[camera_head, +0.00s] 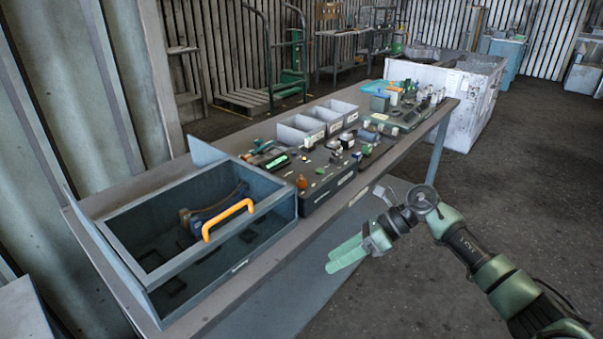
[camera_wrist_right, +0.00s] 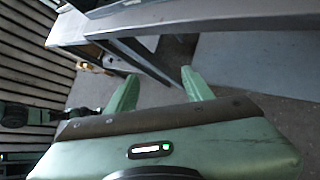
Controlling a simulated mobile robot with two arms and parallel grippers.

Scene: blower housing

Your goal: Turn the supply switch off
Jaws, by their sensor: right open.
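A dark control panel (camera_head: 312,203) with several small coloured parts on top lies mid-bench. An orange knob-like part (camera_head: 302,182) sits at its near left corner and a green-lit strip (camera_head: 277,161) at its far left. I cannot tell which small part is the supply switch. My right gripper (camera_head: 332,260) is open and empty, in front of the bench's front edge and apart from the panel, its fingers pointing left. In the right wrist view the two green fingers (camera_wrist_right: 160,76) stand apart with nothing between them. My left gripper is not in view.
A glass-sided box (camera_head: 220,260) with an orange handle (camera_head: 228,219) stands at the bench's near end. Grey bins (camera_head: 300,128) stand behind the panel, and another device (camera_head: 405,118) lies farther right. The bench's front edge (camera_head: 385,160) is close. Open floor lies to the right.

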